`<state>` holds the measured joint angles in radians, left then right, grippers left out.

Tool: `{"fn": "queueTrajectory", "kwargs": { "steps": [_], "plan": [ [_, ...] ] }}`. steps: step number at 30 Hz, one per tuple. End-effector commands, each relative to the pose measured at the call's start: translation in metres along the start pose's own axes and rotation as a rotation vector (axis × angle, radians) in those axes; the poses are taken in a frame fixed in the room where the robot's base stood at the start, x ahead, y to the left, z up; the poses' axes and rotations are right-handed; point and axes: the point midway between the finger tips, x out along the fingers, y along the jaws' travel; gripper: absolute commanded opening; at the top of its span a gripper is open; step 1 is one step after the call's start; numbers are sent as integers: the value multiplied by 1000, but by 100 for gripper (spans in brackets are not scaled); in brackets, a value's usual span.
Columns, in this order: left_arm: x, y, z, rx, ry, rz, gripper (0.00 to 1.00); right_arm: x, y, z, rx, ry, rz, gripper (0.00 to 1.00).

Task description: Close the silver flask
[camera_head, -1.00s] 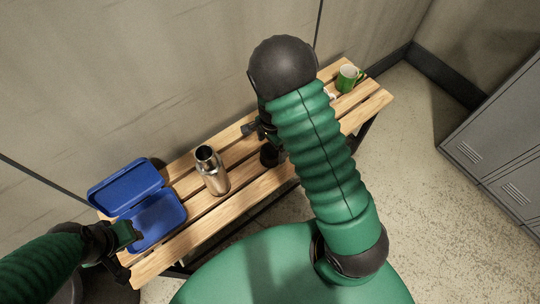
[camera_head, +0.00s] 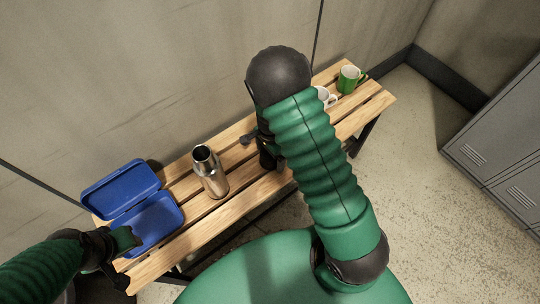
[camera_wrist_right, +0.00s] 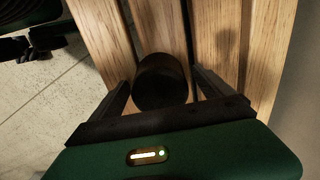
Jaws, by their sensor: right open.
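The silver flask (camera_head: 211,174) stands upright on the wooden bench with its dark mouth open at the top. A dark round cap-like piece (camera_wrist_right: 162,90) lies on the slats between the two fingers of my open right gripper (camera_wrist_right: 161,78) in the right wrist view. I cannot tell whether the fingers touch it. In the head view my right gripper (camera_head: 258,148) is low over the bench, right of the flask, mostly hidden by my arm. My left gripper (camera_head: 124,242) is at the blue box's front left; its finger opening is unclear.
The slatted bench (camera_head: 235,204) runs along the wall. An open blue lunch box (camera_head: 154,220) sits left of the flask. A white mug (camera_head: 325,96) and a green mug (camera_head: 348,79) stand at the bench's right end. Grey lockers (camera_head: 500,150) are at the far right.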

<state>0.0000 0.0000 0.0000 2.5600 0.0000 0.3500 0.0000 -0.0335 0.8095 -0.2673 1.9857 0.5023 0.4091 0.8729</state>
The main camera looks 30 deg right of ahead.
Motion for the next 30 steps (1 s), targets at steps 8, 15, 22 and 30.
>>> {"fn": "queueTrajectory", "kwargs": {
  "steps": [8,15,22,30],
  "plan": [
    [0,0,0,0,0,0,36,0,0,0,0,0,0,57],
    [0,0,0,0,0,0,36,0,0,0,0,0,0,26],
    [-1,0,0,0,0,0,36,-1,0,0,0,0,0,25],
    [-16,0,-4,0,0,0,36,-25,0,0,0,0,-1,25]
  ]
}}
